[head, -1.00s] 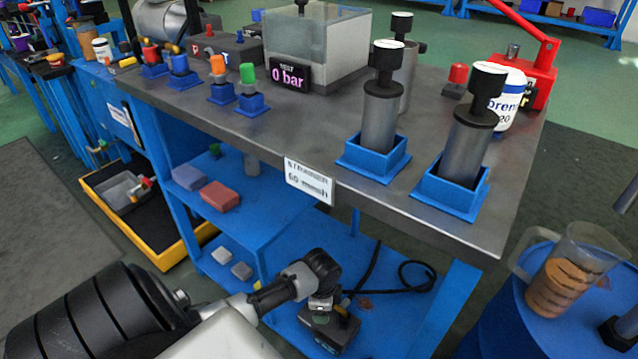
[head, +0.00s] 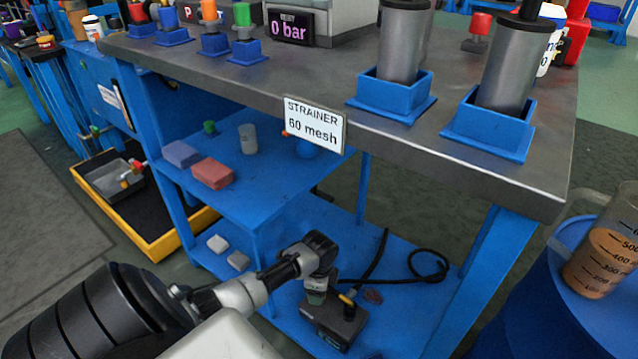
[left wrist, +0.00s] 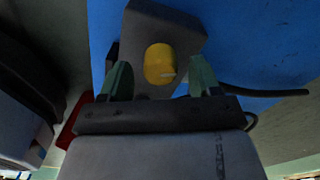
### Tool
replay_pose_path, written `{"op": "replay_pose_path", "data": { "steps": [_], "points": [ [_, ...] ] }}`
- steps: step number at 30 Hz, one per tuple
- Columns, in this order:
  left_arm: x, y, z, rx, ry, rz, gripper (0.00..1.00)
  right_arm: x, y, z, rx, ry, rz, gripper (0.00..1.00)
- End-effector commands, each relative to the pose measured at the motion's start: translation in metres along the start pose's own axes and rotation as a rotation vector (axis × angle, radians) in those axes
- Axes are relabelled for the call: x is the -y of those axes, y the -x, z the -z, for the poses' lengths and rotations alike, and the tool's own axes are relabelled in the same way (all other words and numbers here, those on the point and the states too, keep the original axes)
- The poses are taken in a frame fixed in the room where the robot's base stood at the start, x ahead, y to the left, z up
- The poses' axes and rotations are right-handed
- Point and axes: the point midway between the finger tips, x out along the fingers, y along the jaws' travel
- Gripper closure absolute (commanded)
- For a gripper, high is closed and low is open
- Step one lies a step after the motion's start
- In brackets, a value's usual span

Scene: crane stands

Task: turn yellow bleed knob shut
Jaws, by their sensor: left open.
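The yellow knob (left wrist: 159,63) is a short rounded yellow cylinder on a dark grey block (left wrist: 150,22) in the left wrist view. In the head view the knob is a small yellow spot (head: 347,299) on a dark unit (head: 334,325) on the blue lower shelf. My left gripper (left wrist: 160,78) is open, its two greenish fingers on either side of the knob, with a visible gap each side. In the head view the left gripper (head: 318,295) is just above and left of the knob, pointing down. My right gripper is not in view.
A black hose (head: 428,268) curls on the lower shelf (head: 395,315) right of the unit. Above is a grey bench top (head: 340,95) with blue sockets and a strainer sign (head: 314,124). A blue drum (head: 545,320) with a measuring jug (head: 605,245) stands at right.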

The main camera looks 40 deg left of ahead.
Motion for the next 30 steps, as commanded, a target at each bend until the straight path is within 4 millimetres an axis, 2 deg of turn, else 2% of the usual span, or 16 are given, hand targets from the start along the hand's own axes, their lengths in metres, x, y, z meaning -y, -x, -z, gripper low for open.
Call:
{"op": "replay_pose_path", "data": {
  "steps": [3,13,23,30],
  "points": [
    [0.0001,-0.0093,0.0003,0.000,0.001,0.000,0.37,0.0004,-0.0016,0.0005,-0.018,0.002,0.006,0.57],
    [0.0000,-0.0101,0.0000,0.000,0.000,0.001,0.37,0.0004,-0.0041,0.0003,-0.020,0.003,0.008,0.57],
    [-0.0001,-0.0102,-0.0001,0.001,0.000,0.000,0.86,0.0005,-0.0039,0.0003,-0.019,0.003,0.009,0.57],
    [-0.0003,-0.0087,-0.0003,0.001,0.021,-0.001,0.86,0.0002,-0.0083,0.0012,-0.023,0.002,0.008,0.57]
  ]
}}
